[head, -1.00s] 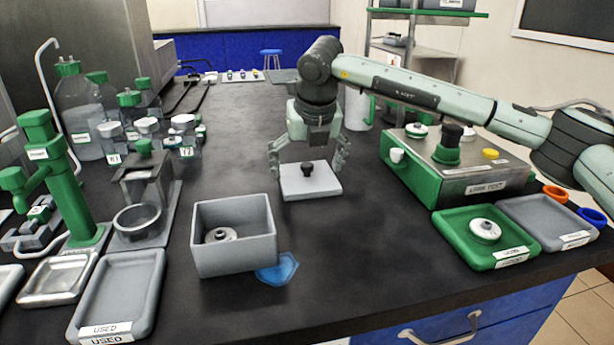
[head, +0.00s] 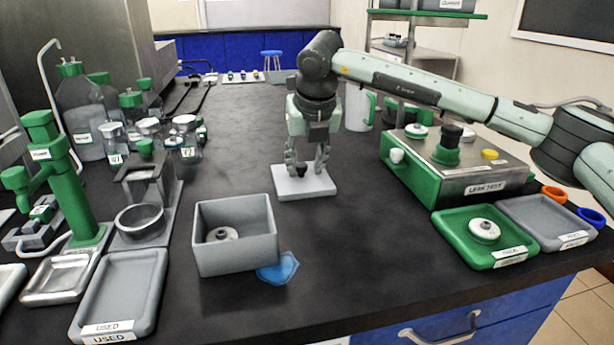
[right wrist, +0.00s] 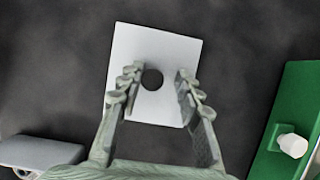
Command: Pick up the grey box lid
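The grey box lid (head: 318,188) is a pale flat square with a dark knob (right wrist: 152,79) in its middle. It lies flat on the black bench, behind and right of the open grey box (head: 236,258). My right gripper (head: 306,168) points down over the lid, its fingertips low on either side of the knob. In the right wrist view the fingers (right wrist: 157,75) are partly spread, with a visible gap between each finger and the knob. Part of the knob is hidden by the fingers in the head view. My left gripper is not in view.
A blue patch (head: 278,268) lies beside the box. The green leak test unit (head: 450,170) and a green tray (head: 486,250) stand right; a grey tray (head: 120,290), green stand and bottles stand left. The bench behind the lid is mostly clear.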

